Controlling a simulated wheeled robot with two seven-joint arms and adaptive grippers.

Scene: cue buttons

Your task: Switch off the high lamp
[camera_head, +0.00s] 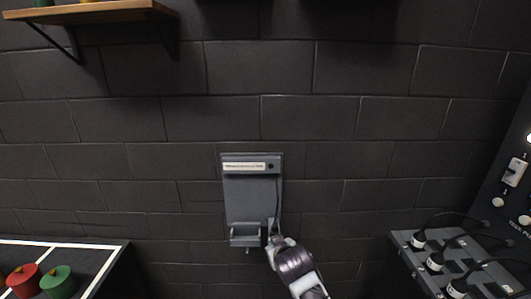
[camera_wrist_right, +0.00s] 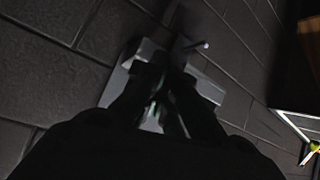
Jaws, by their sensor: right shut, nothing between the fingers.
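A grey wall-mounted panel (camera_head: 250,190) hangs on the dark block wall, with a white label strip near its top and a small bracket (camera_head: 245,233) at its bottom. My right gripper (camera_head: 273,237) is shut and empty at the bracket's right side; touching or apart cannot be told. In the right wrist view my dark fingers (camera_wrist_right: 170,78) lie close together in front of a grey part of the panel (camera_wrist_right: 207,90). A small peg with a pale tip (camera_wrist_right: 203,44) sticks out beyond them. I cannot identify the high lamp. My left gripper is not in view.
A wooden shelf (camera_head: 85,12) juts out at the top left. A white-edged table (camera_head: 105,250) with red (camera_head: 24,279) and green (camera_head: 58,281) round pieces stands lower left. A grey box with cabled plugs (camera_head: 405,245) and a panel with a switch (camera_head: 515,172) are at right.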

